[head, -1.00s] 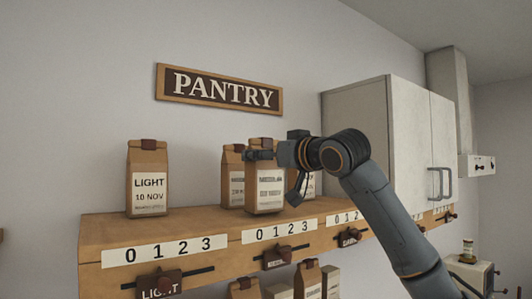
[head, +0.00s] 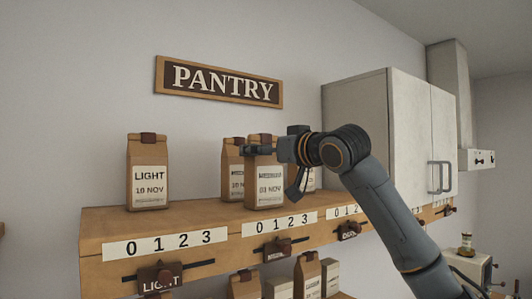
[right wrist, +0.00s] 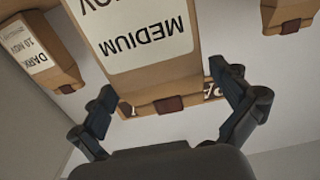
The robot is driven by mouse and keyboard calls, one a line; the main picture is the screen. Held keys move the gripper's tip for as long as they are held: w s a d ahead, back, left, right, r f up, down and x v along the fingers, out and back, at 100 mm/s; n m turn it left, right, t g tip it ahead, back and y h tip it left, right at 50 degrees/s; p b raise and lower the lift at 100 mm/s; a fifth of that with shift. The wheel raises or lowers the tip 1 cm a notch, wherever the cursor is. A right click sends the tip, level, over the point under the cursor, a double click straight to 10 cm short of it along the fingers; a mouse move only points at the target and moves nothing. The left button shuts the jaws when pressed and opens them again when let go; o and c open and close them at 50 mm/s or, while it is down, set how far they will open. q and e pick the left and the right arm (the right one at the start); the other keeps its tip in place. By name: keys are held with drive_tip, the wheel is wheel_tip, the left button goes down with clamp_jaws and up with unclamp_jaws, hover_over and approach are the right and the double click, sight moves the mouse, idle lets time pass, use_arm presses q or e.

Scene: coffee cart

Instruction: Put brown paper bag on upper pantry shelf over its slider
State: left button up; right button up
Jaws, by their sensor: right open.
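A brown paper bag with a white MEDIUM label (head: 265,187) stands upright on the upper pantry shelf (head: 103,226), above the middle number strip (head: 279,224). In the right wrist view the same bag (right wrist: 150,62) appears upside down between my fingers. My right gripper (head: 260,150) is at the top of this bag, with its fingers apart; they also show spread in the right wrist view (right wrist: 172,95). Below the strip is the middle slider (head: 277,250). My left gripper is not in view.
Another bag (head: 232,177) stands close behind at left. A LIGHT bag (head: 148,172) stands at the shelf's left end. A DARK bag (right wrist: 40,55) stands on the other side. More bags (head: 307,272) are below. A white cabinet (head: 375,115) is at right.

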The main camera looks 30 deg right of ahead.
drive_tip(key=s+d+b, duration=0.1)
drive_tip(key=s+b, duration=0.5)
drive_tip(key=s, duration=0.6)
drive_tip(key=shift+d+b, duration=0.3)
drive_tip(key=shift+b, duration=0.05)
